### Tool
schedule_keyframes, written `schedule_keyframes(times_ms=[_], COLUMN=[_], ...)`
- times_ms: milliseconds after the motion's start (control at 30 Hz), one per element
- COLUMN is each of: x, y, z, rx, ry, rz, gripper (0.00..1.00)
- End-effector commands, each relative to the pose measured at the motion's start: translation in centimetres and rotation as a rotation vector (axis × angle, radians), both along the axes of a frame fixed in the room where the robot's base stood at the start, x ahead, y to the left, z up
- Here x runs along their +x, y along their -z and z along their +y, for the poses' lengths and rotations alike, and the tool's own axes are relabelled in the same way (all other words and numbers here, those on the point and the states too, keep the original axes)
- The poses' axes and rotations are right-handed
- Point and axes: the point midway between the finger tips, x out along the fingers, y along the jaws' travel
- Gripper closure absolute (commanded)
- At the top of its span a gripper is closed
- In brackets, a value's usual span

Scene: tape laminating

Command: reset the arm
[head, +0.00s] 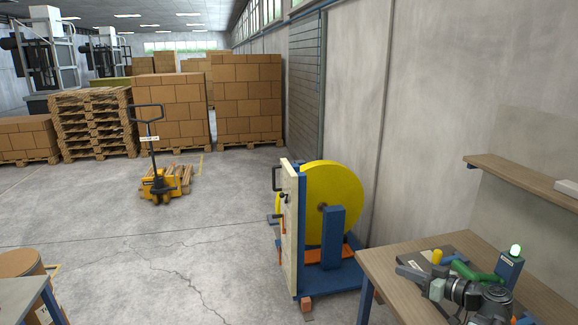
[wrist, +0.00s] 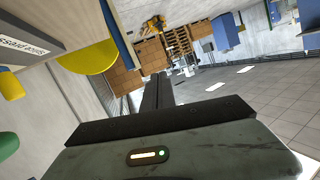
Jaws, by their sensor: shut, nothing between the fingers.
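My gripper (head: 411,272) is at the lower right of the head view, at the end of my folded arm, over the left part of the wooden worktable (head: 390,285). Its fingers point left, toward the room. In the wrist view my gripper (wrist: 156,80) has its dark fingers together as one narrow bar, with nothing held between them. Whether the arm touches the table is hard to tell.
A yellow reel (head: 345,190) on a blue stand with a pale upright panel (head: 292,235) stands left of the worktable. On the table are a yellow cylinder (head: 436,256) and a blue box with a lit green lamp (head: 511,266).

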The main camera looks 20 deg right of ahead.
Motion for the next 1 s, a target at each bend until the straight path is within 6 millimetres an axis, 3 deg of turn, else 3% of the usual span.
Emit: schedule_keyframes(times_ms=[33,100,233,400,533,633,767,1000], x=[2.6,5.5,8.9,9.6,8.3,6.9,5.1,3.8], y=[0.5,1.6,4.4,8.9,12.0,14.0,16.5,18.1], z=[4.0,9.4,20.1,33.2,39.8,43.1,44.6,37.6], rx=[-0.013,-0.041,-0.088,-0.166,-0.243,-0.311,-0.414,-0.445], ry=[-0.081,-0.188,-0.381,-0.58,-0.643,-0.638,-0.522,-0.023], rz=[0.02,0.061,0.179,0.414,0.603,0.745,0.956,1.228], gripper=[1.0,1.0,1.0,1.0,1.0,1.0,1.0,1.0])
